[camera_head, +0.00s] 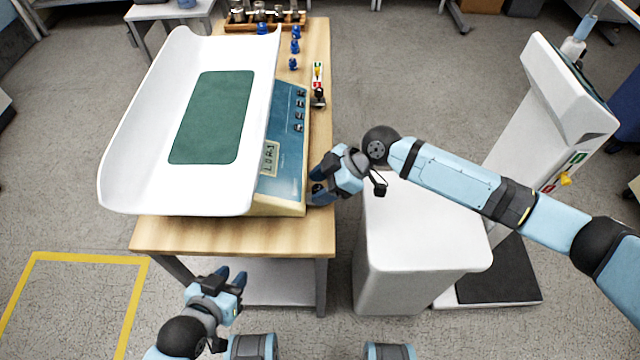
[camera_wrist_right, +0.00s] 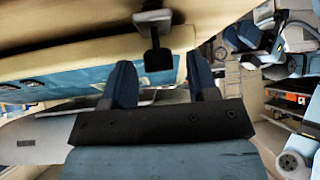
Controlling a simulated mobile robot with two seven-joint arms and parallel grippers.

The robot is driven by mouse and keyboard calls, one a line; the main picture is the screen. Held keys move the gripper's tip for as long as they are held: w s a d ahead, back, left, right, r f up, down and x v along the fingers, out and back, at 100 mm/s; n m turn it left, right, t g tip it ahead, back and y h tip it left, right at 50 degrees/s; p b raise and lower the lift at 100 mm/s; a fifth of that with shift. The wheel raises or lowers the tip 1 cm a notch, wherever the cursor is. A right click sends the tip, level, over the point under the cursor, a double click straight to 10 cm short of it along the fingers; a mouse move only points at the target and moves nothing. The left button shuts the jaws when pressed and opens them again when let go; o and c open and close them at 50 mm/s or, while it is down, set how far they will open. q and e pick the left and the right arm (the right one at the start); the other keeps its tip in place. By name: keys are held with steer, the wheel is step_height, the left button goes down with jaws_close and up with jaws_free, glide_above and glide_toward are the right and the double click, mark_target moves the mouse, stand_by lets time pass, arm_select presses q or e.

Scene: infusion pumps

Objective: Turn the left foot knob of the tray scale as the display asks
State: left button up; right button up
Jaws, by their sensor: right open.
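The tray scale (camera_head: 280,200) stands on the wooden table, with a white curved tray (camera_head: 130,165) on top and a blue front panel. Its small display (camera_head: 269,157) shows a few dark characters, too small to read surely. My right gripper (camera_head: 315,187) is at the scale's near right corner, low beside the base. In the right wrist view its fingers (camera_wrist_right: 163,82) are apart, and a dark foot knob (camera_wrist_right: 157,58) under the beige base shows between and just beyond them. I cannot tell whether they touch it. My left gripper (camera_head: 232,276) is empty, its fingers slightly apart, before the table's front edge.
The wooden table (camera_head: 180,235) has a rack of metal weights (camera_head: 262,17) at the back and several blue pieces (camera_head: 295,47) right of the tray. A small tagged item (camera_head: 318,85) lies near the right edge. A white cabinet (camera_head: 420,240) stands right of the table, below my right arm.

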arm_select(q)
steer(key=shift+r+p, duration=0.15)
steer(key=shift+p, duration=0.3)
arm_select(e)
steer(key=v, duration=1.3)
steer(key=shift+d+r, duration=0.2)
steer(key=shift+r, duration=0.05)
arm_select(q)
steer(key=shift+r, duration=0.1)
arm_select(e)
steer(key=s+a+f+m+t+y, duration=0.2)
steer(key=s+a+f+m+t, duration=0.35)
steer(key=s+f, duration=0.2)
steer(key=s+d+f+m+t+h, duration=0.65)
steer(key=s+d+f+m, duration=0.25)
steer(key=s+d+m, duration=0.4)
arm_select(q)
step_height(320, 180, up, 16)
steer(key=s+a+p, duration=0.1)
steer(key=p, duration=2)
steer(key=shift+a+f+y, duration=0.25)
steer(key=shift+a+y, duration=0.05)
arm_select(e)
step_height(320, 180, up, 16)
steer(key=d+n+h, duration=0.1)
steer(key=d+n, duration=0.1)
steer(key=shift+d, duration=0.35)
